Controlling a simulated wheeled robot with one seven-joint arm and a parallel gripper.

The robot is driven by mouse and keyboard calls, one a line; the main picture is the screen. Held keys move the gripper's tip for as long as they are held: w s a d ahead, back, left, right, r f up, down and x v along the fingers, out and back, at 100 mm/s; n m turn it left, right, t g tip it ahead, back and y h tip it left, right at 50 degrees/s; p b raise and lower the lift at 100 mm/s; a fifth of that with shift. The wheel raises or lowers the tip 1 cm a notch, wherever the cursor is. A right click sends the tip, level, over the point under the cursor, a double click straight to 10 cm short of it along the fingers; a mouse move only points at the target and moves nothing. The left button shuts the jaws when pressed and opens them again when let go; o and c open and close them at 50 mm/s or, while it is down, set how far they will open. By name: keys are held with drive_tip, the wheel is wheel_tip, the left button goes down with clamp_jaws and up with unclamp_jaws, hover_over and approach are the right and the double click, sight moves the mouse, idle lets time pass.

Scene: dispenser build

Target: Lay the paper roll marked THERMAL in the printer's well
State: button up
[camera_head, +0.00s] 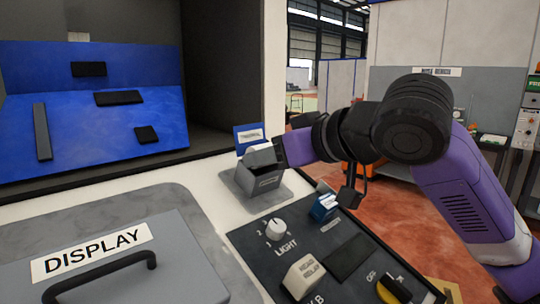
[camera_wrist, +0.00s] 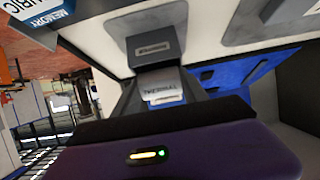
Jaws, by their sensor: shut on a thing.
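A pale thing with a label reading THERMAL, which I take to be the paper roll (camera_wrist: 165,93), sits at my gripper (camera_wrist: 164,102) in the wrist view. My gripper is shut on it. In the head view my gripper (camera_head: 279,152) reaches in from the right, right at the small grey printer (camera_head: 262,181). A little of the white roll (camera_head: 256,149) shows at the printer's top. The printer also shows just beyond the roll in the wrist view (camera_wrist: 153,48). The well's inside is hidden, so I cannot tell whether the roll touches its floor.
A blue plate (camera_head: 248,130) with a white tag stands behind the printer. A dark control panel (camera_head: 345,262) with knobs and a blue block (camera_head: 323,207) lies in front. A grey DISPLAY lid (camera_head: 185,275) with a black handle is at left. A blue board (camera_head: 95,120) stands behind.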

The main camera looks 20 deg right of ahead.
drive_tip(key=shift+f, duration=0.75)
drive_tip(key=o, duration=1.6)
drive_tip(key=shift+o, duration=0.2)
wheel_tip(320, 180, up, 3)
drive_tip(key=p, duration=0.2)
drive_tip(key=shift+w+r+p, duration=0.15)
drive_tip(key=shift+p, duration=0.15)
drive_tip(key=shift+r+p, duration=1.75)
drive_tip(key=shift+r, duration=0.45)
drive_tip(key=shift+f, duration=0.1)
